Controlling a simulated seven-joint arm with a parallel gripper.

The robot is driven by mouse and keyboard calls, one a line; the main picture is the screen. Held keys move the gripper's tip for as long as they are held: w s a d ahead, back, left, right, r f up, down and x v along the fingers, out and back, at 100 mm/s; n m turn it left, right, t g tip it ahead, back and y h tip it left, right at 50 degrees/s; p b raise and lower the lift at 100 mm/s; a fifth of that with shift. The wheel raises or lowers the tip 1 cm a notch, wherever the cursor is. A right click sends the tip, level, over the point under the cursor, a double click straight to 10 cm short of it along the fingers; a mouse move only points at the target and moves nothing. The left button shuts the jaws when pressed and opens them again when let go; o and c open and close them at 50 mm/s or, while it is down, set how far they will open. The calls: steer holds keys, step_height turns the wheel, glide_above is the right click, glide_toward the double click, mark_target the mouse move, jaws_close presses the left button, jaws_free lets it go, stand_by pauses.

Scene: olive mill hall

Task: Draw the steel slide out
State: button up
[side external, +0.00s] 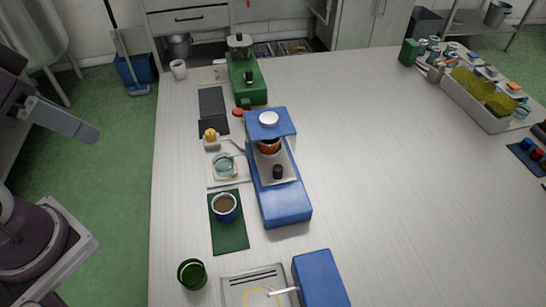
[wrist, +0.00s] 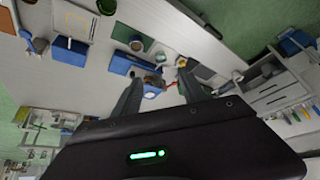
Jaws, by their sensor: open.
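A slotted steel plate (side external: 252,287) with a yellow outline lies at the front edge of the table in the side view, partly cut off. A thin steel bar (side external: 284,291) runs from over it to a blue block (side external: 320,279). I cannot tell for sure which steel part is the slide. The plate (wrist: 76,18) and block (wrist: 68,51) also show at upper left in the wrist view. My gripper (wrist: 160,78) shows there with its dark fingers spread and nothing gripped, well away from the block. I cannot make out my gripper in the side view.
A blue stand (side external: 286,205) with a white dish on top stands behind the block, and a green device (side external: 246,76) farther back. A cup (side external: 226,207) stands on a dark green mat (side external: 231,239). A green cup (side external: 192,273) stands near the plate. The table's right middle is clear.

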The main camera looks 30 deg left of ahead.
steer(key=shift+c, duration=0.7)
steer(key=n+g, duration=0.5)
steer(key=n, duration=0.2)
glide_above(278, 167)
steer(key=f, duration=1.9)
steer(key=shift+s+a+f, duration=0.2)
steer(key=shift+a+f, duration=0.1)
steer(key=shift+g, duration=0.3)
steer(key=f, duration=0.9)
steer(key=shift+w+d+f, duration=0.15)
steer(key=shift+d, duration=0.2)
steer(key=shift+c, duration=0.2)
jaws_close()
